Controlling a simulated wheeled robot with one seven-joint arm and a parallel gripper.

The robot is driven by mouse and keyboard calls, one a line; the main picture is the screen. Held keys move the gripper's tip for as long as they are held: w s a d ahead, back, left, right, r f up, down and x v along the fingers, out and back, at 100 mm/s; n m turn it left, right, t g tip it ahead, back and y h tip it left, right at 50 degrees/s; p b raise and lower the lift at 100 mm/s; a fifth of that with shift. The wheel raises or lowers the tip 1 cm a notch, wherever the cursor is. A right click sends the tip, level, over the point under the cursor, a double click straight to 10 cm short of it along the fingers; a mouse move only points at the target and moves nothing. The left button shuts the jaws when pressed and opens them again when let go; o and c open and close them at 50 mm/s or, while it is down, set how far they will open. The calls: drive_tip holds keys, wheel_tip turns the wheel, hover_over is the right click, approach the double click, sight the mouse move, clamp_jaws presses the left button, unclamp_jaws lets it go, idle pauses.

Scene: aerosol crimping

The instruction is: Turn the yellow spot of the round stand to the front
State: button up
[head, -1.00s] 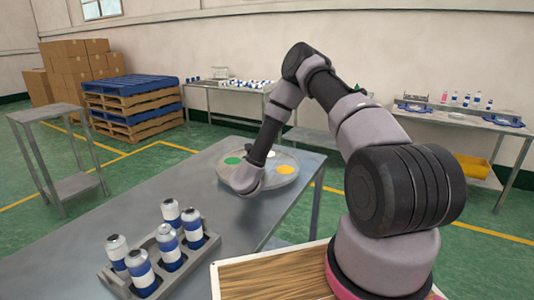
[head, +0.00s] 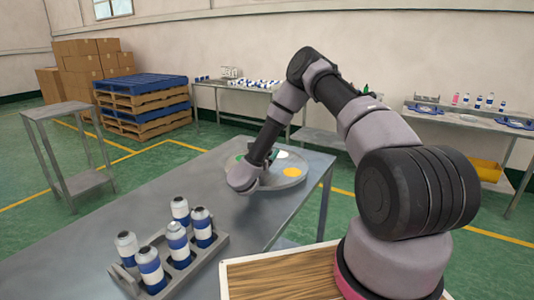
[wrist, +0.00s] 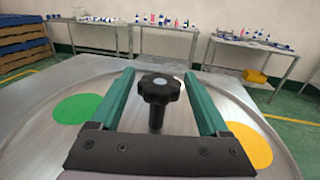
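The round stand (head: 297,180) is a grey disc lying on the long grey table. Its yellow spot (head: 292,173) is on the right side; in the wrist view the yellow spot (wrist: 248,144) is right of my gripper and the green spot (wrist: 76,108) is left. A white spot (head: 282,155) shows farther back in the head view. A black lobed knob (wrist: 159,88) stands up at the stand's middle. My gripper (wrist: 165,78) is open, its two teal fingers on either side of the knob, with gaps visible on both sides. The head view partly hides the fingers behind my wrist.
A grey rack (head: 218,240) with several blue-and-white cans stands at the table's near left. A wooden-topped surface (head: 285,277) is near my base. Side tables with bottles stand at the back. The table between rack and stand is clear.

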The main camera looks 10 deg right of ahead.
idle(0.3)
drive_tip(key=v, duration=0.9)
drive_tip(key=shift+s+a, duration=0.15)
drive_tip(key=shift+s, duration=0.1)
drive_tip(key=shift+s+a, duration=0.3)
drive_tip(key=shift+s, duration=0.25)
